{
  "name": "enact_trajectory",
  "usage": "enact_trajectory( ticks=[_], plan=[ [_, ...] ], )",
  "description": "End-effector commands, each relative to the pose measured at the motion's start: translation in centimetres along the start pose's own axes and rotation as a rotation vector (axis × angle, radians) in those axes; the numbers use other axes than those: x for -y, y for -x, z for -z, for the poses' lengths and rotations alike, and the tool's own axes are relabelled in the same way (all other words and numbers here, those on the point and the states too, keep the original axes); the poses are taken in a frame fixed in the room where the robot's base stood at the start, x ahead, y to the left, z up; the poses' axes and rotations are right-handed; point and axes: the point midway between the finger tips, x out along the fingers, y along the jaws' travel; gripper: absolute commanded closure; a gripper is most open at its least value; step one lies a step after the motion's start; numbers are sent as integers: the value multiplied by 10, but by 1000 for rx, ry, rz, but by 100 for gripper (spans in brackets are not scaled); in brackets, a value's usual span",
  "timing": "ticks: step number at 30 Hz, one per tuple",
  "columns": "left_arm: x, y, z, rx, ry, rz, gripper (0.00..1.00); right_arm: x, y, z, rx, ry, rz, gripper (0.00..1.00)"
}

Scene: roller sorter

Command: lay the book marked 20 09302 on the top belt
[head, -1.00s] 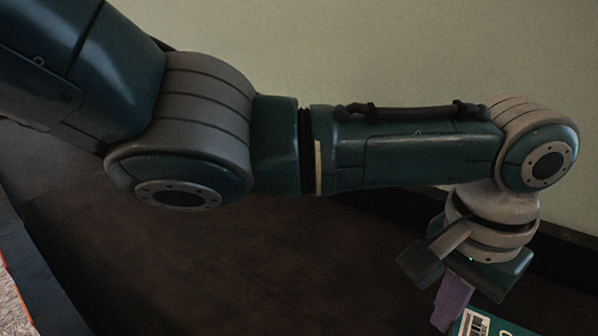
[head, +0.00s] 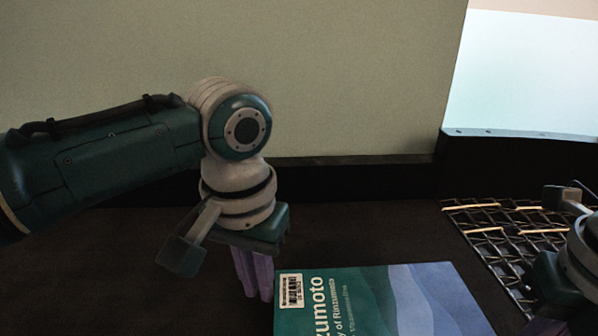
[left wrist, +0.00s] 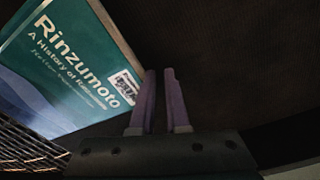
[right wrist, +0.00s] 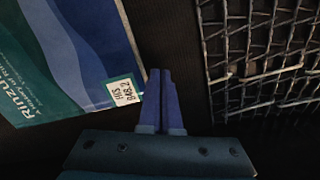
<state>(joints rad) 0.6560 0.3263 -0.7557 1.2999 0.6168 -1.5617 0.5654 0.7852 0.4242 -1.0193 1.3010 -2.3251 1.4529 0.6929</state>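A book (head: 385,300) with a teal and blue cover titled Rinzumoto lies on a dark surface. Its barcode label (head: 291,290) is too small to read surely. It shows in the left wrist view (left wrist: 70,60) and, with a label reading HIS 948.2, in the right wrist view (right wrist: 75,50). My left gripper (head: 253,278) points down just left of the book; its fingers (left wrist: 160,75) are a little apart with nothing between them. My right gripper (right wrist: 160,72) is beyond the book's other side, its fingers together and empty. I cannot identify the top belt.
A black wire grid (head: 510,235) with pale strips lies right of the book, near my right gripper. A beige panel (head: 360,80) stands behind with a dark ledge at its foot. The dark surface (head: 120,270) left of the book is clear.

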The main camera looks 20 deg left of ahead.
Motion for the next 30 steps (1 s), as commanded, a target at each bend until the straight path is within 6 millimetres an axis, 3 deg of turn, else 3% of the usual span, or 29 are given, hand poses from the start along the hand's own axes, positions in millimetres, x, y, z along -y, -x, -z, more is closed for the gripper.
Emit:
enact_trajectory(
  ticks=[5, 13, 22, 26, 30],
  plan=[
    [2, 0, 0, 2, 2, 4, 73, 3, -1, 0, -2, -1, 5, 100],
    [4, -1, -1, 4, 4, 8, 73, 4, -1, 1, -3, -3, 9, 73],
    [4, 2, 0, 3, 5, 9, 73, 5, -1, 1, -4, -3, 10, 73],
    [4, 17, 1, -1, 4, 8, 73, 5, -1, 1, -4, -3, 10, 73],
    [4, 48, 1, -2, 3, 8, 73, 5, -1, 1, -4, -3, 11, 73]
  ],
)
